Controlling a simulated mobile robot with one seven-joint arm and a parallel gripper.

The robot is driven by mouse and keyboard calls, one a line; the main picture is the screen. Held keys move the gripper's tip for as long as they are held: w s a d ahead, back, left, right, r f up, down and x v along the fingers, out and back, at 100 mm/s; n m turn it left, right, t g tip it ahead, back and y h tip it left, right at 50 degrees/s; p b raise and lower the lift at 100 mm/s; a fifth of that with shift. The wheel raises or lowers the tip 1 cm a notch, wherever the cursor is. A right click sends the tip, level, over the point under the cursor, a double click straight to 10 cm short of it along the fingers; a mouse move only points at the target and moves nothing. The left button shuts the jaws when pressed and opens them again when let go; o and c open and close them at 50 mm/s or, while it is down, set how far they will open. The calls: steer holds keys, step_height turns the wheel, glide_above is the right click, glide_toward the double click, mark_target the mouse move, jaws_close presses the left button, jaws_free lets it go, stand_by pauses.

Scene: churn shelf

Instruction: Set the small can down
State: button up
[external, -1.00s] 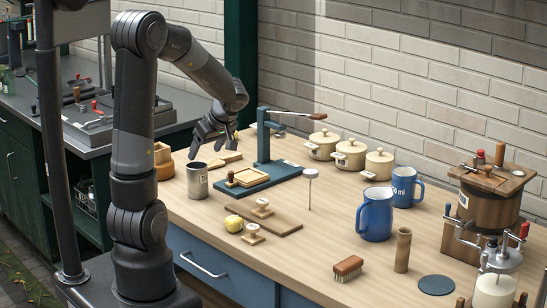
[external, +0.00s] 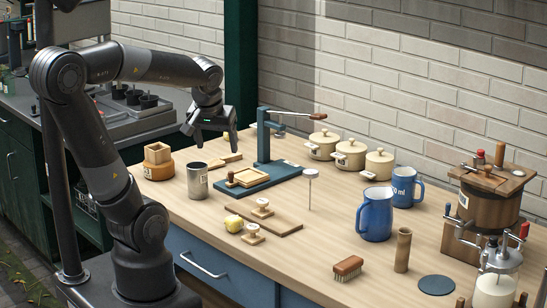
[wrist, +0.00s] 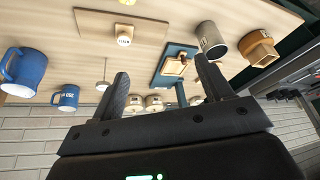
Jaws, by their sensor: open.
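A wooden mould (external: 158,160) sits left of the can. The blue press stand (external: 264,150) with its lever rises right of my gripper. Cream lidded pots (external: 350,155) and blue mugs (external: 376,215) stand farther right. A board (external: 275,222) with stamps lies in front.

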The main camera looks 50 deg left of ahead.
steer(key=s+d+r+m+t+h, duration=0.1)
steer(key=s+d+m+h, duration=0.1)
steer(key=s+d+m, duration=0.2)
steer(key=shift+d+r+m+t+h, duration=0.35)
steer(key=shift+d+m, duration=0.35)
steer(key=shift+m, duration=0.3)
steer(key=shift+s, duration=0.1)
stand_by(0.3)
